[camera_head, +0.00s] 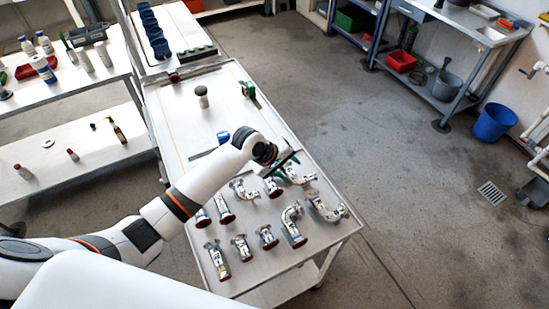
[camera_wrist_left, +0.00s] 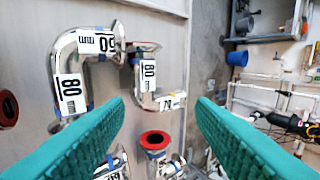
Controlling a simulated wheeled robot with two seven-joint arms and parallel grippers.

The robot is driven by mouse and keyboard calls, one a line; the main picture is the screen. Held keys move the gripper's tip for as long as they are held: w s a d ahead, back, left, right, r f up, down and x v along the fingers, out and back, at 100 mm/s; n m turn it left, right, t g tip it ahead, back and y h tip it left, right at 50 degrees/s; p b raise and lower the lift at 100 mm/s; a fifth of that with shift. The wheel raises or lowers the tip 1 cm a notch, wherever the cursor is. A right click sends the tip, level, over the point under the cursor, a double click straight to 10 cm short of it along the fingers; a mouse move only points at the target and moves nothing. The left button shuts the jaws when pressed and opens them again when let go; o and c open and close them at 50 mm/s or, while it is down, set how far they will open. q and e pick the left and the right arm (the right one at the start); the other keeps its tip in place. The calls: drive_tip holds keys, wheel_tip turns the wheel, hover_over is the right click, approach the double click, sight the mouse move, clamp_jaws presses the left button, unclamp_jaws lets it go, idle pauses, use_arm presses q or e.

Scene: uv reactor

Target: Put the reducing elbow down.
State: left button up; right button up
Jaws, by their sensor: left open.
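My left gripper (camera_head: 284,162) hangs over the right edge area of the steel table. In the left wrist view its two teal fingers (camera_wrist_left: 160,112) are wide apart with nothing held between them. Just beyond the fingertips, an elbow pipe with labels reading 80 and what looks like 70 (camera_wrist_left: 148,78) rests on the table; it fits the reducing elbow. In the head view, a metal elbow (camera_head: 298,175) beside the gripper is partly hidden by it. I cannot tell for sure that these are the same piece. My right gripper is not in view.
Several metal fittings crowd the near half of the table (camera_head: 178,128), including a curved pipe labelled 80 and 60 (camera_wrist_left: 75,65) and a red-rimmed fitting (camera_wrist_left: 155,140). A dark-topped bottle (camera_head: 202,98) and a green item (camera_head: 249,90) stand farther back. The far half is mostly bare.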

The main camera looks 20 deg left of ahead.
use_arm(q)
drive_tip(key=v, duration=0.9)
drive_tip(key=shift+b, duration=0.3)
drive_tip(key=shift+d+f, duration=0.1)
drive_tip(key=shift+f, duration=0.05)
